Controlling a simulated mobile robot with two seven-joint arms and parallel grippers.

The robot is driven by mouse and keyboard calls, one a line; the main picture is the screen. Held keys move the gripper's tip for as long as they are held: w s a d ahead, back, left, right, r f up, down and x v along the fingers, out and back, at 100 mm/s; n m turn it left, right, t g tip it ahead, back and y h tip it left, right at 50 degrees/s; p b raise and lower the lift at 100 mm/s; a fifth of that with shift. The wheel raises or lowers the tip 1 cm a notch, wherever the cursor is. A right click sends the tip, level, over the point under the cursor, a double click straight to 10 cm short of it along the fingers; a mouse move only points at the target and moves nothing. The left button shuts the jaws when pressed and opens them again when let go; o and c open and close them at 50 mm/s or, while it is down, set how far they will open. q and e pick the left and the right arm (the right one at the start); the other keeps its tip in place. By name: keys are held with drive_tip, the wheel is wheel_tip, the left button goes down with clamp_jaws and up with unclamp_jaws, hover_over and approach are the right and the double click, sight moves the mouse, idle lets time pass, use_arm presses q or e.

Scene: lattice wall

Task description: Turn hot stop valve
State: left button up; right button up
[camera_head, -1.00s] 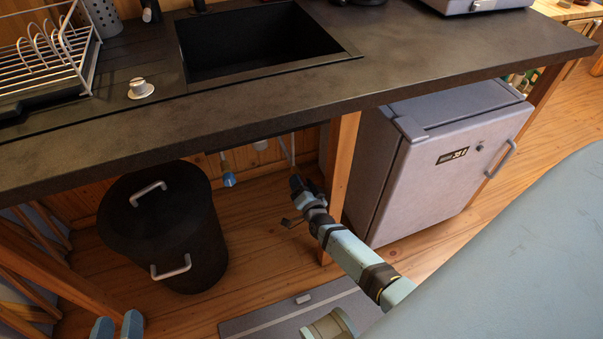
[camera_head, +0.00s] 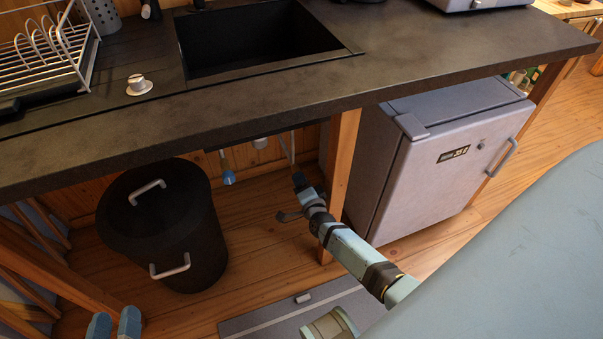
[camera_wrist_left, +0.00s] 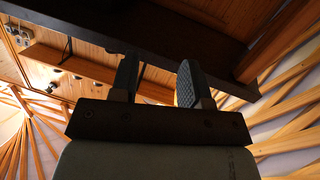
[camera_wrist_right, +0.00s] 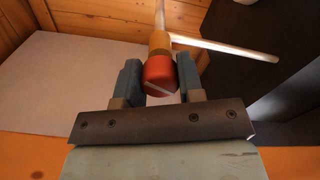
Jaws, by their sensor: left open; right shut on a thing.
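A red valve knob (camera_wrist_right: 158,74) with a pale slanted line on its face sits on a brass fitting (camera_wrist_right: 159,42) in the right wrist view. My right gripper (camera_wrist_right: 159,76) is shut on this red knob, one finger on each side. In the head view my right gripper (camera_head: 299,184) is under the counter, left of the wooden leg, and the red knob is hidden there. A blue-capped valve (camera_head: 228,177) hangs to its left, apart from it. My left gripper (camera_head: 115,325) is open and empty at the bottom left; its spread fingers show in the left wrist view (camera_wrist_left: 160,85).
The dark counter (camera_head: 400,72) with the sink (camera_head: 255,40) lies above my right gripper. A wooden leg (camera_head: 341,165) and a grey fridge (camera_head: 445,165) stand to its right. A black bin (camera_head: 165,230) stands to the left. Wooden floor lies between bin and leg.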

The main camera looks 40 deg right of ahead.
drive_tip(key=shift+f+m, duration=0.1)
drive_tip(key=shift+m, duration=0.8)
drive_tip(key=m+b, duration=0.1)
drive_tip(key=m, duration=0.1)
drive_tip(key=shift+m, duration=0.4)
drive_tip(key=m+b, duration=0.1)
drive_tip(key=m, duration=0.1)
drive_tip(key=shift+m+b, duration=0.85)
drive_tip(key=shift+m, duration=0.85)
use_arm(q)
drive_tip(key=shift+w+d+r+m+t+h+b, duration=0.15)
drive_tip(key=shift+d+r+t+h+b, duration=0.25)
drive_tip(key=shift+d+r+h+b, duration=0.25)
drive_tip(key=shift+s+d+r+m+t+h+b, duration=0.15)
drive_tip(key=shift+d+r+t+h+b, duration=0.3)
drive_tip(key=shift+d+r+h, duration=0.35)
use_arm(e)
drive_tip(key=shift+m, duration=1.6)
use_arm(q)
drive_tip(key=shift+w+a, duration=0.1)
drive_tip(key=shift+a, duration=0.05)
drive_tip(key=shift+w+r, duration=0.1)
drive_tip(key=shift+r, duration=0.05)
use_arm(e)
drive_tip(key=o, duration=0.9)
